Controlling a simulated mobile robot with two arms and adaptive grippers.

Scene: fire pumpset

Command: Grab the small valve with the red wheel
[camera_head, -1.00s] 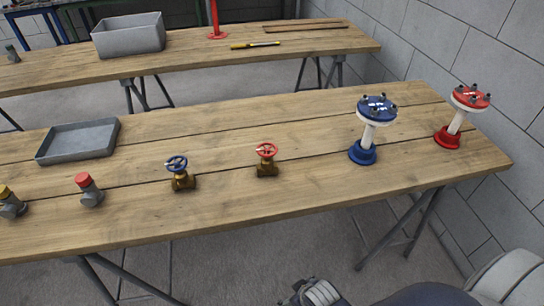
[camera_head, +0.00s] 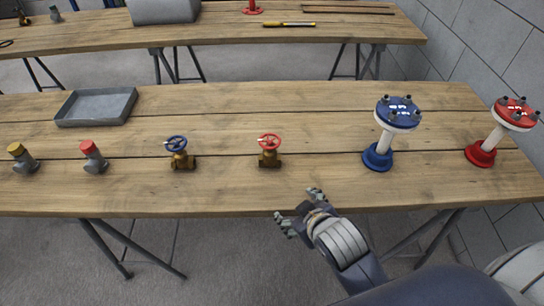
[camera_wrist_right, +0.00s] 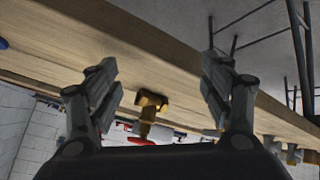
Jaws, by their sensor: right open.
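The small valve with the red wheel (camera_head: 269,151) stands upright on the near wooden table, its brass body under the red handwheel. In the right wrist view the brass valve (camera_wrist_right: 149,108) shows between the fingers but farther off, with part of its red wheel at the lower edge. My right gripper (camera_head: 297,208) is open and empty at the table's front edge, below and a little right of the valve, apart from it. Its two spread fingers also show in the right wrist view (camera_wrist_right: 160,85). My left gripper is not in view.
A blue-wheeled valve (camera_head: 178,153) stands to the left, with a red-capped fitting (camera_head: 93,157) and a yellow-capped fitting (camera_head: 22,158) beyond. Blue (camera_head: 384,143) and red (camera_head: 493,143) flanged pipes stand right. A grey tray (camera_head: 96,106) lies behind. The table around the red-wheeled valve is clear.

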